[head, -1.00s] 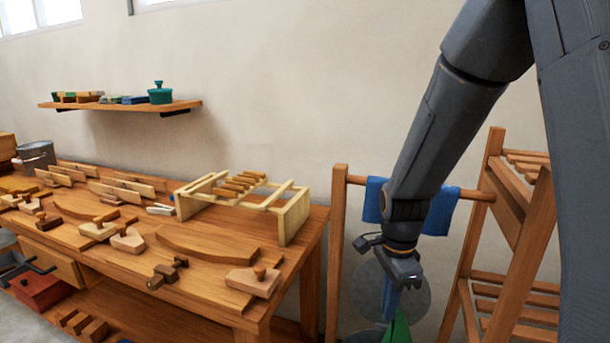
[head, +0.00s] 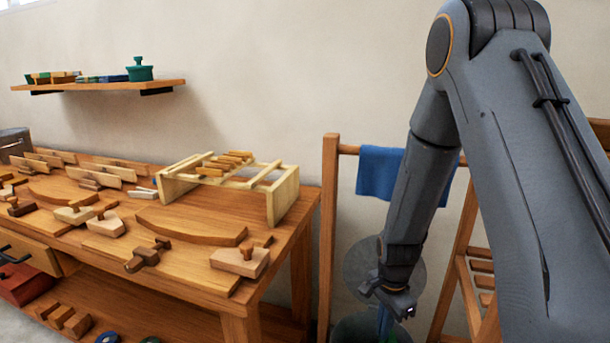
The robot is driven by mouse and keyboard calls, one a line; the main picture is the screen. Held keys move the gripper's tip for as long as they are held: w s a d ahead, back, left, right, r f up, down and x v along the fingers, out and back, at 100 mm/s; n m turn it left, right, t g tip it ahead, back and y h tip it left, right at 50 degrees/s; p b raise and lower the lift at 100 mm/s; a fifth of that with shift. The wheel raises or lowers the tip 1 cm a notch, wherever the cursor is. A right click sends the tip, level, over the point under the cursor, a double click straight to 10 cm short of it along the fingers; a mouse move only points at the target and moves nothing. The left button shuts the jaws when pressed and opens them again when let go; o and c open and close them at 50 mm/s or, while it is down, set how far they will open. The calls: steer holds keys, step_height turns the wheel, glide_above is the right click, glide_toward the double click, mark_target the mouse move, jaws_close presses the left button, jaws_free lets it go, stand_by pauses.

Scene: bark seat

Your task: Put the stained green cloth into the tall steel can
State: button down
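Any stain is too small to make out. A grey round rim or mouth (head: 352,328), likely the tall steel can's, lies around and behind the fingertips. A round grey disc (head: 356,264), perhaps its raised lid, stands behind my gripper. The can's body is out of the picture.
A wooden workbench (head: 190,260) with several wooden tools and a pale frame (head: 283,197) fills the left. A blue cloth (head: 378,172) hangs on a wooden rail, partly behind my arm. A wooden rack (head: 462,290) stands at right. A shelf (head: 100,86) is on the wall.

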step_height(320, 180, down, 7)
steer(key=b, duration=0.5)
steer(key=shift+w+f+n, duration=0.2)
steer(key=shift+w+n, duration=0.2)
steer(key=c, duration=1.9)
jaws_free()
steer(key=shift+c, duration=0.2)
steer(key=shift+o, duration=0.4)
steer(key=o, duration=1.2)
steer(key=shift+r, duration=0.1)
